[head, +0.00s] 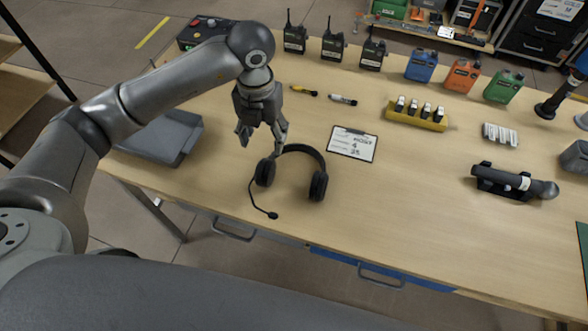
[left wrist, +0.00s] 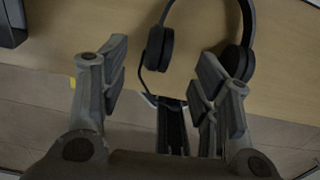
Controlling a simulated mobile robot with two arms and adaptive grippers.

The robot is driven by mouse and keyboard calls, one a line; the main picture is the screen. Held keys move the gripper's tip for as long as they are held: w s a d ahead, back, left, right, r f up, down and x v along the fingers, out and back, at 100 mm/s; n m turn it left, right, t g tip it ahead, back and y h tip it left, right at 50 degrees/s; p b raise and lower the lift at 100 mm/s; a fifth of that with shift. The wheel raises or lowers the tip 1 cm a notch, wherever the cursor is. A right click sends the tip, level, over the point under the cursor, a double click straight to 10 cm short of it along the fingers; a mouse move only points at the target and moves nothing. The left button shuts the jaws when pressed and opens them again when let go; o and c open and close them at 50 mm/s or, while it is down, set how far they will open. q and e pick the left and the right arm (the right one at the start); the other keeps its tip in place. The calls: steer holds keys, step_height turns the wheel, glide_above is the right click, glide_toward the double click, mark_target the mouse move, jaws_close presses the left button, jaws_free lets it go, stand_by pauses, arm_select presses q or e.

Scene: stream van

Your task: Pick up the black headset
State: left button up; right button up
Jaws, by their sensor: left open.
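The black headset (head: 318,184) lies on the wooden table near its front edge, with its headband toward the back and its thin microphone boom reaching toward the front edge. My left gripper (head: 262,145) is open and points down above the left ear cup, partly covering the left end of the headband. In the left wrist view the headset's ear cups (left wrist: 160,48) show beyond my open left gripper (left wrist: 160,85), with nothing between the fingers that I can see as held. The right gripper is not in view.
A grey tray (head: 163,140) lies left of the headset, and a clipboard (head: 353,144) lies to its right. Several radios (head: 334,43) and coloured battery packs (head: 421,65) stand at the back. A yellow holder (head: 415,118) and a microphone (head: 514,183) are farther right.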

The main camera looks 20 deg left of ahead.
mark_target(268, 159)
arm_select(q)
step_height(268, 159, down, 4)
steer(key=shift+s+f+p, duration=0.1)
steer(key=shift+f+p, duration=0.15)
steer(key=shift+p, duration=0.05)
steer(key=shift+w+d+f+p, duration=0.15)
steer(key=shift+f+p, duration=0.3)
steer(key=shift+f, duration=0.9)
steer(key=shift+w+a+f+p, duration=0.1)
steer(key=shift+f+p, duration=0.35)
steer(key=shift+f, duration=0.85)
steer(key=shift+d, duration=0.1)
steer(key=c, duration=1.2)
steer(key=shift+r, duration=0.15)
